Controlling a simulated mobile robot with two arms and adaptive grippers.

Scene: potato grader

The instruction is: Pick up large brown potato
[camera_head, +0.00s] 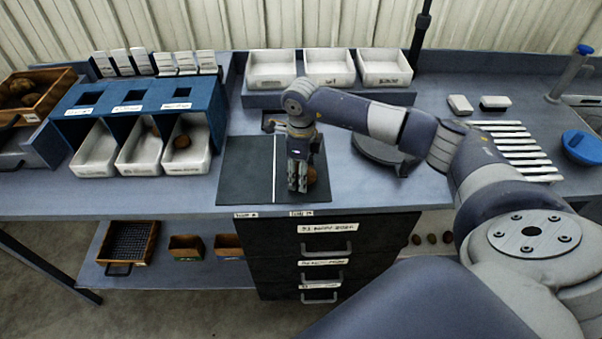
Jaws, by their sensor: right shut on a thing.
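My right gripper (299,178) points down over the dark mat (243,180) in the middle of the table. It is shut on a brown potato (311,176), which shows at the right side of the fingers, at or just above the mat. The fingers hide part of this potato. Another brown potato (182,142) lies in the right one of the white bins under the blue sorter (140,98). A wooden crate (38,100) at the far left holds several potatoes. My left gripper is not in view.
Three white trays (328,68) stand behind my right arm. A dark round plate (378,150) lies right of the mat. Black drawers (327,247) are below the table.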

